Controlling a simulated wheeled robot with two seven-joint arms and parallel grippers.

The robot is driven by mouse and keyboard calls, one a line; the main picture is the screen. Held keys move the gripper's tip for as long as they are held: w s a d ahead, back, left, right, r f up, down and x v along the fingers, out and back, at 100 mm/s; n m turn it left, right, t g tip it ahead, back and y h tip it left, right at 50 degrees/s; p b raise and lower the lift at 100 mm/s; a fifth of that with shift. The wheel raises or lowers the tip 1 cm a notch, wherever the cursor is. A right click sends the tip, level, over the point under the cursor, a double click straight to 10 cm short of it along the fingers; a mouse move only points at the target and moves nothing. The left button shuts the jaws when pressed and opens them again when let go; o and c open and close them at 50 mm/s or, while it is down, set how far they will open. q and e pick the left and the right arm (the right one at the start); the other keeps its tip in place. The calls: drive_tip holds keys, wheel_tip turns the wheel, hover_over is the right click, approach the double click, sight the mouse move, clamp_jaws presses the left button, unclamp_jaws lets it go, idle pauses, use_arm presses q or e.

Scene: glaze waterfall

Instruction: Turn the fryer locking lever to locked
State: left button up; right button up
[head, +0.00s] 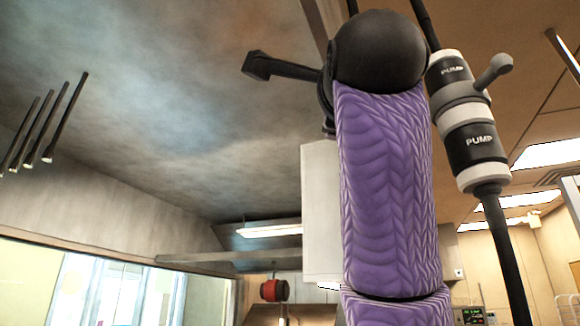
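Neither of my grippers shows in the head view, which is tilted up at the ceiling. A black lever-like handle (285,69) sticks out to the left from beside a black rounded cap (380,50). A grey knobbed lever (492,73) sticks out from a black and white cylinder marked PUMP (468,125). I cannot tell whether either one is the fryer locking lever, and no lock marking is visible. The fryer body cannot be made out.
A large purple ribbed column (388,195) fills the near middle below the black cap and hides what is behind it. A white box (320,212) and a red and black cylinder (274,290) are behind. Several dark rods (62,118) hang at upper left. A window (95,288) is at lower left.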

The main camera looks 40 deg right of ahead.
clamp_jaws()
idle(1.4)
